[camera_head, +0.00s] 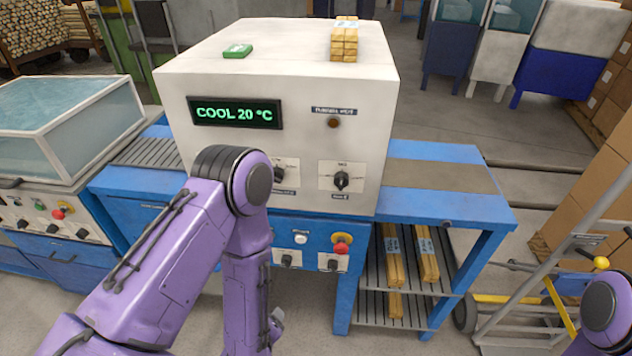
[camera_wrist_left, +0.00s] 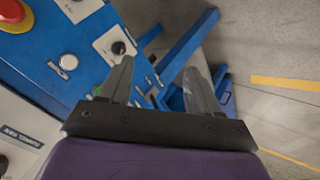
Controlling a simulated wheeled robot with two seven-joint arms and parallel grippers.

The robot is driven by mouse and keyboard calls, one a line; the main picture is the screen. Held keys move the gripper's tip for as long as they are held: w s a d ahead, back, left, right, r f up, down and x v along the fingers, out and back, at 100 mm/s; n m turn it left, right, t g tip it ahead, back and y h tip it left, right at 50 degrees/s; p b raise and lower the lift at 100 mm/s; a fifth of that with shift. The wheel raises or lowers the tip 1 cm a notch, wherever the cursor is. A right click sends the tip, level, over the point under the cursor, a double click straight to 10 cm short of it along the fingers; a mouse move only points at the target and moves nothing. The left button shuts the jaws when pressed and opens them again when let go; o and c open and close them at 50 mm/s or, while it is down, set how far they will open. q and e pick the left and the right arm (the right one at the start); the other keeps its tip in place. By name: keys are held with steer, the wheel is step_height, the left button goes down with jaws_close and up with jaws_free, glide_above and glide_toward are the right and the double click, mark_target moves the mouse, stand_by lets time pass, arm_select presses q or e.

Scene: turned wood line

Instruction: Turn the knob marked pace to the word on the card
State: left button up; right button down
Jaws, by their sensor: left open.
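The white machine (camera_head: 275,85) has two knobs on its front: a right knob (camera_head: 341,180) on a white plate and a left knob (camera_head: 280,176) partly behind my left arm. Two more, a lower left knob (camera_head: 287,260) and a lower right knob (camera_head: 333,263), sit on the blue panel below. Their lettering is too small to read, so I cannot tell which is marked pace, and I cannot make out the card. My left gripper (camera_wrist_left: 160,80) is open and empty; a blue-panel knob (camera_wrist_left: 119,47) shows just beyond one fingertip. My right gripper is out of view.
A display (camera_head: 237,113) reads COOL 20 °C. A red button (camera_head: 341,248) and a white button (camera_head: 300,239) are on the blue panel. A hand truck (camera_head: 540,320) stands right.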

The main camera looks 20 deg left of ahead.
arm_select(q)
steer(key=w+d+r+n+t, duration=0.3)
steer(key=w+d+r+n, duration=0.25)
steer(key=w+r, duration=0.25)
steer(key=n+t+y+p, duration=0.25)
steer(key=n+t, duration=0.35)
steer(key=n, duration=1.2)
glide_toward(341, 185)
steer(key=shift+m, duration=0.35)
steer(key=p+x, duration=0.3)
steer(key=x, duration=0.5)
steer(key=shift+w+a+r+p, duration=0.15)
steer(key=shift+w+p, duration=0.15)
steer(key=shift+w, duration=0.3)
steer(key=c, duration=1)
